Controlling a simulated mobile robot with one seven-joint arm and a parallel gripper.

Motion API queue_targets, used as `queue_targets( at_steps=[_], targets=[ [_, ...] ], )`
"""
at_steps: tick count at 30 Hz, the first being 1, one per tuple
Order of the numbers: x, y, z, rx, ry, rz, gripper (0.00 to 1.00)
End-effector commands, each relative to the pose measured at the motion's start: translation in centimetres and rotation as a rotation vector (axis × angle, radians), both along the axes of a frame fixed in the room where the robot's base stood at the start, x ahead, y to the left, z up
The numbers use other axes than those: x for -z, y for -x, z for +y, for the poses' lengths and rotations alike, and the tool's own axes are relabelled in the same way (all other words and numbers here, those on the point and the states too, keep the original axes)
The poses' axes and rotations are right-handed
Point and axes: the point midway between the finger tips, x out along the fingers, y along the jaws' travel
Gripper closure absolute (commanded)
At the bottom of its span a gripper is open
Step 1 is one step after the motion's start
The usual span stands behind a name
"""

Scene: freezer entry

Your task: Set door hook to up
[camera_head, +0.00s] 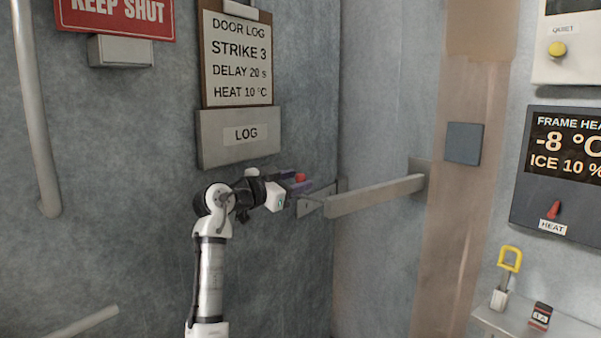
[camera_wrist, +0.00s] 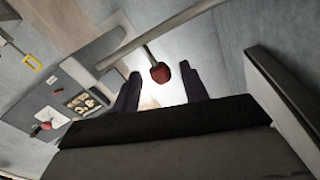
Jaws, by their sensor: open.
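A red knob (camera_head: 300,177) shows at the dark purple fingers of my gripper (camera_head: 296,181), near the wall corner. In the wrist view the red knob (camera_wrist: 160,72) sits on the end of a thin metal rod (camera_wrist: 149,52), which looks like the door hook. It appears between the two fingertips of my gripper (camera_wrist: 163,78), with a gap on each side. My gripper is open and has not closed on it. In the head view the rod is mostly hidden by my fingers, so its exact angle cannot be told. A grey bracket (camera_head: 309,207) is just below.
A long flat metal bar (camera_head: 375,195) runs right from the bracket. The LOG holder (camera_head: 239,137) and clipboard (camera_head: 237,60) are on the wall above my arm.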

Motion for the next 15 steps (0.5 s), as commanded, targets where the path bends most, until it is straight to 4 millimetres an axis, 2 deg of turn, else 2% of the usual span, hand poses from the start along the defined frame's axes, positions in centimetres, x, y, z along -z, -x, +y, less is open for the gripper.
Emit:
queue_targets(
  at_steps=[6,15],
  targets=[
    [-0.1,-1.5,-1.5,0.000,-0.001,0.001,0.56],
    [0.0,-1.7,-1.7,-0.001,-0.001,-0.001,0.56]
  ],
)
